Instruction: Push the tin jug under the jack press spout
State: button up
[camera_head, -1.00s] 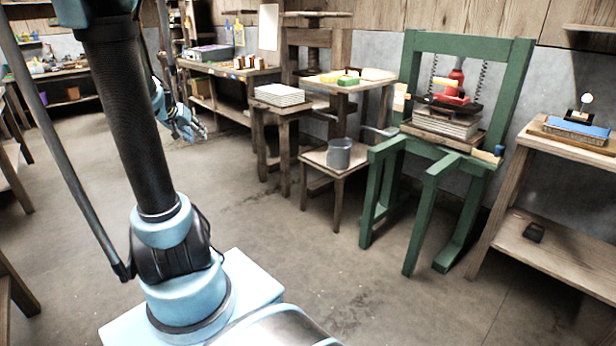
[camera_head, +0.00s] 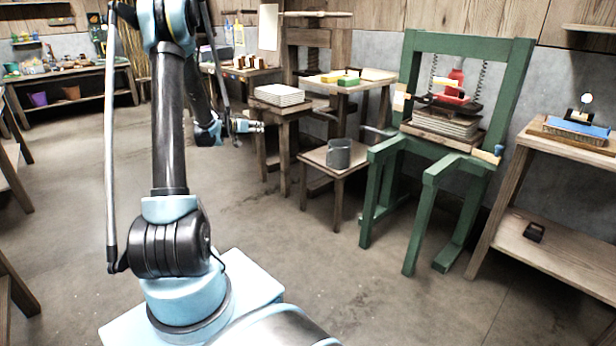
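The tin jug (camera_head: 338,153), a grey metal vessel, stands upright on a low wooden stool (camera_head: 318,157) left of the jack press. The jack press is a green wooden frame (camera_head: 411,75) with a red jack (camera_head: 453,88) above a stack of boards. A grey spout (camera_head: 378,131) juts from the left of the press, near and a little above the right side of the jug. My gripper (camera_head: 258,126) is left of the jug and apart from it, pointing right. It is too small to tell whether its fingers are open or shut.
A small table with a white stack (camera_head: 279,95) stands behind and left of the stool. A wooden screw press (camera_head: 318,50) is behind it. A wooden shelf unit (camera_head: 560,255) stands at the right. The floor (camera_head: 290,260) in front of the stool is clear.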

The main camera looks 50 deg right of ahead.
jog(key=s+d+f+m+h, duration=0.1)
jog(key=s+d+f, duration=0.3)
jog(key=d+f, duration=0.3)
jog(key=s+d+f+h, duration=0.1)
jog(key=s+d+f, duration=0.4)
jog(key=f, duration=0.6)
jog(key=s+d+f+m+g+h, duration=0.1)
jog(key=s+d+f+h, duration=0.1)
jog(key=s+d+f, duration=0.3)
jog(key=d+f, duration=0.4)
jog(key=shift+s+d+f+m, duration=0.2)
jog(key=shift+d+f+m, duration=0.05)
jog(key=shift+f+m, duration=0.05)
